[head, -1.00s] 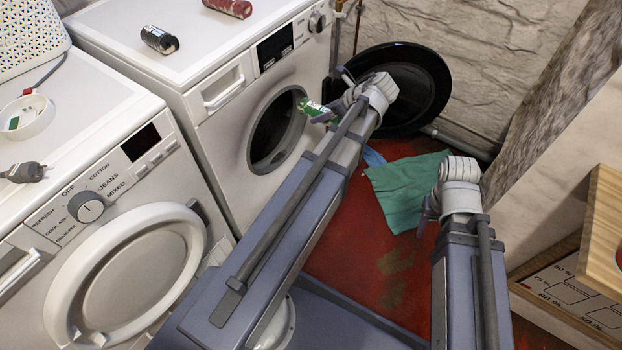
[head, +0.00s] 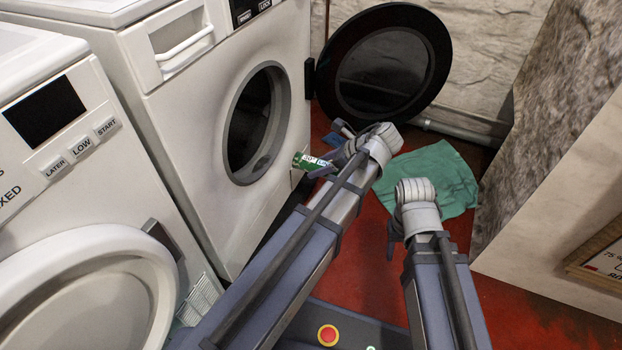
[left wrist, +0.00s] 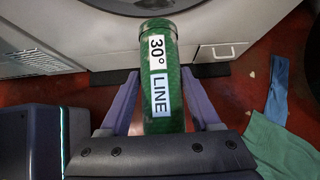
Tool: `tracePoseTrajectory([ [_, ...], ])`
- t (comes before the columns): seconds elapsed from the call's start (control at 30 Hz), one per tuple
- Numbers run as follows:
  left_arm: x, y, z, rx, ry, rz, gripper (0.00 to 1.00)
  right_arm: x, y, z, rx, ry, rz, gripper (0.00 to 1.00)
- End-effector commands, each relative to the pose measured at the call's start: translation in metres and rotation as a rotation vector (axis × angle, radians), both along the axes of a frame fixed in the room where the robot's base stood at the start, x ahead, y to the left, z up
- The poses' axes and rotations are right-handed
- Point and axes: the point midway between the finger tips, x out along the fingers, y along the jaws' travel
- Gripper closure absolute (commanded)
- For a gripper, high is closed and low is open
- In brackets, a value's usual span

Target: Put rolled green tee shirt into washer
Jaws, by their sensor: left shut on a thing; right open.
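The rolled green tee shirt (head: 310,161) has a white label. In the left wrist view the roll (left wrist: 174,122) shows "30° LINE" and sits between the fingers. My left gripper (head: 325,167) is shut on it, in front of and to the right of the washer opening. The washer (head: 215,100) has a round dark opening (head: 248,125). Its dark round door (head: 384,65) stands open to the right. In the left wrist view the washer's lower front (left wrist: 70,40) lies just beyond the roll. My right gripper (head: 391,238) is open and empty, low on the right; its fingers are mostly hidden.
A second white machine (head: 95,270) with a shut round door stands at the left. A flat green cloth (head: 433,176) lies on the red floor, with a blue cloth (left wrist: 278,90) beside it. A stone wall and a pale panel bound the right.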

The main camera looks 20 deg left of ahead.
Motion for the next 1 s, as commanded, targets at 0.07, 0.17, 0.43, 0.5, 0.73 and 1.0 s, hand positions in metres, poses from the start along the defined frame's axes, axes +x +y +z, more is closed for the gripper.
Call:
tracePoseTrajectory([
  [0.07, -0.001, -0.003, -0.010, 0.002, 0.000, 0.000, 0.99, 0.000, 0.000, -0.010, 0.000, 0.000, 0.000, 0.50],
  [0.17, -0.001, -0.005, -0.011, 0.002, 0.001, 0.001, 0.99, 0.000, 0.000, -0.011, 0.000, 0.000, 0.000, 0.50],
  [0.43, -0.001, 0.000, -0.010, 0.002, -0.001, 0.002, 0.99, 0.000, 0.000, -0.010, 0.000, 0.000, 0.000, 0.50],
  [0.5, -0.001, 0.005, -0.010, 0.002, -0.001, 0.002, 0.99, 0.000, 0.000, -0.010, 0.000, 0.000, 0.000, 0.50],
  [0.73, 0.001, 0.031, -0.010, 0.002, -0.001, 0.004, 0.99, 0.000, 0.000, -0.010, 0.000, 0.000, 0.000, 0.50],
  [1.0, 0.004, 0.062, -0.010, 0.002, 0.000, 0.003, 0.99, 0.000, 0.000, -0.010, 0.000, 0.000, 0.000, 0.50],
])
